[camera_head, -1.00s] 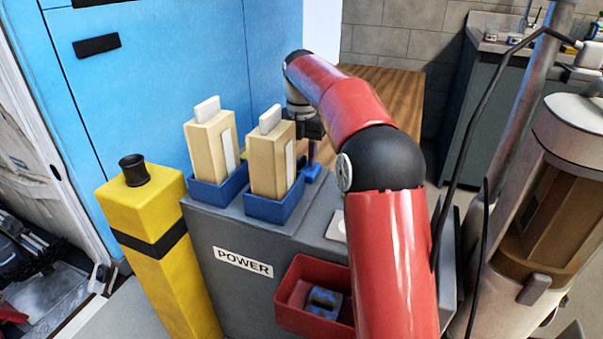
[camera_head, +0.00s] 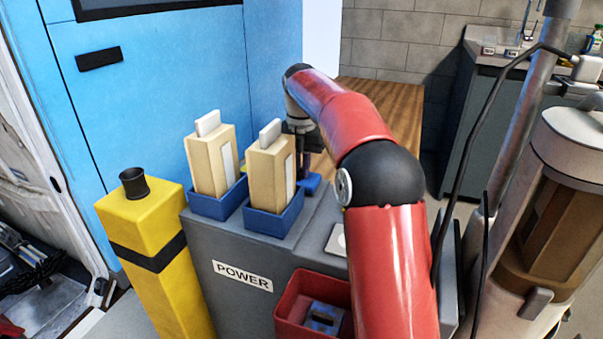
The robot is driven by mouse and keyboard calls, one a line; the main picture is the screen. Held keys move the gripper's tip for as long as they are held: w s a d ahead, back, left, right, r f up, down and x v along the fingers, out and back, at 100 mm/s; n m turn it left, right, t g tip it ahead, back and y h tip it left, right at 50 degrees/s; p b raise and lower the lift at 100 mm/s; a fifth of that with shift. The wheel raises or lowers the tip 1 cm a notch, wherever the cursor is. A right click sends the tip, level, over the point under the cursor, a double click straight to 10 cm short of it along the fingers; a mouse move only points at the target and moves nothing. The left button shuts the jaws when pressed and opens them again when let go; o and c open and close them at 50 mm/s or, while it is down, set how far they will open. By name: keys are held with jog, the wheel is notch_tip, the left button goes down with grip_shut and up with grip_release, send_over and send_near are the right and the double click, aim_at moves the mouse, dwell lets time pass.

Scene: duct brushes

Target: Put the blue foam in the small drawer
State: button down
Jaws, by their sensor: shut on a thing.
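My gripper (camera_head: 304,140) shows as a dark shape behind the right tan block, at the far side of the grey cabinet top. It is shut, but its fingertips are largely hidden. A small blue piece (camera_head: 311,183), which looks like the blue foam, shows just below it; the contact between them is hard to see. An open red drawer-like box (camera_head: 283,318) sticks out at the cabinet's front, below the top. A grey-blue piece (camera_head: 323,318) lies inside it. My red arm hides the box's right side.
Two tan blocks (camera_head: 209,162) (camera_head: 269,172) stand in blue trays (camera_head: 216,207) (camera_head: 271,222) on the grey cabinet (camera_head: 230,245). A yellow post (camera_head: 140,218) with a black cap stands left. A black cable and a cylindrical machine (camera_head: 560,190) stand right. A wooden surface (camera_head: 395,105) lies behind.

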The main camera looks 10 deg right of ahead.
aim_at(301, 169)
notch_tip(301, 169, up, 14)
jog(key=p, duration=0.3)
jog(key=shift+r, duration=0.15)
dwell(0.4)
